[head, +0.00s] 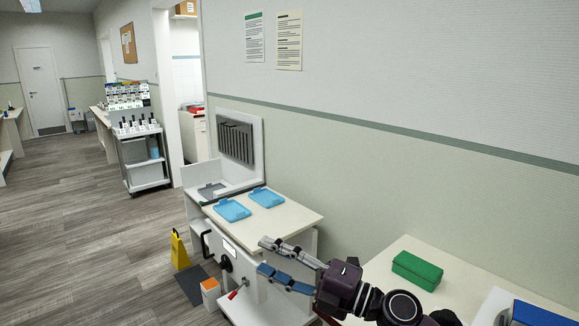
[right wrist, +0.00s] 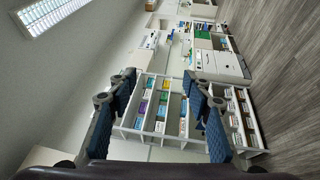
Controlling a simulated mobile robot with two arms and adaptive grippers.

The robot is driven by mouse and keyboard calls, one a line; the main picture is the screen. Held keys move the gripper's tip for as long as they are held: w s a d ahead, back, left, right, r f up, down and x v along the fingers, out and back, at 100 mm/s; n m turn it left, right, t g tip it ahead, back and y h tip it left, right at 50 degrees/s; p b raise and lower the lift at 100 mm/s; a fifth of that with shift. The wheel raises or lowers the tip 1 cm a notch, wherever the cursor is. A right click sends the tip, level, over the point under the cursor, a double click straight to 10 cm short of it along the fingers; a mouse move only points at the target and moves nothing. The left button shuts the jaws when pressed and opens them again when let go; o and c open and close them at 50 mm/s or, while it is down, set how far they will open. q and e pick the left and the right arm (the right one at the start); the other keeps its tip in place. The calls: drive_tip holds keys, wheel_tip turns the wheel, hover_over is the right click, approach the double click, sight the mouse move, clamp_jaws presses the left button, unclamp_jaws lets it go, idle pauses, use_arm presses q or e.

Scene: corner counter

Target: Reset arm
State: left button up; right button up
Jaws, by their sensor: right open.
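My right arm comes in from the lower right in the head view. Its right gripper (head: 266,257) is open and empty, pointing left in front of the corner counter (head: 310,220). In the right wrist view the two blue-padded fingers of the right gripper (right wrist: 160,112) stand wide apart with nothing between them. Beyond them is a distant shelf unit (right wrist: 140,128) with several coloured boxes. My left gripper does not show in either view.
Two blue trays (head: 232,210) (head: 267,197) lie on the counter. A green box (head: 417,270) sits on the right-hand table (head: 395,252). A yellow floor sign (head: 180,250) and an orange-white bin (head: 210,293) stand on the floor. Open floor lies at left.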

drive_tip(key=w+d+f+m+t+h, duration=0.1)
drive_tip(key=d+f+m+t+h, duration=0.2)
drive_tip(key=d+m+t+h, duration=1.2)
drive_tip(key=s+d+f+m+g+h, duration=0.1)
drive_tip(key=s+d+f+m+g, duration=0.2)
drive_tip(key=f+m+g, duration=0.3)
drive_tip(key=s+d+f+m+g+h, duration=0.25)
drive_tip(key=s+d+f+m, duration=0.2)
drive_tip(key=f, duration=0.35)
drive_tip(key=s+d+f+m+g, duration=0.1)
drive_tip(key=s+f+g, duration=0.35)
drive_tip(key=s, duration=0.45)
drive_tip(key=s+f+m+g+y, duration=0.1)
drive_tip(key=s+f+g, duration=0.2)
drive_tip(key=s+f, duration=0.45)
drive_tip(key=s+d+f+m+g, duration=0.15)
drive_tip(key=s+f+g, duration=0.25)
drive_tip(key=s, duration=0.7)
wheel_tip(320, 180, down, 27)
drive_tip(key=s+g, duration=0.1)
drive_tip(key=s, duration=0.1)
drive_tip(key=s+d+f+g, duration=0.1)
drive_tip(key=s+d+f, duration=0.1)
drive_tip(key=s+f, duration=1.4)
drive_tip(key=shift+s+g+b, duration=0.2)
drive_tip(key=shift+g+b, duration=0.1)
drive_tip(key=shift+b, duration=0.15)
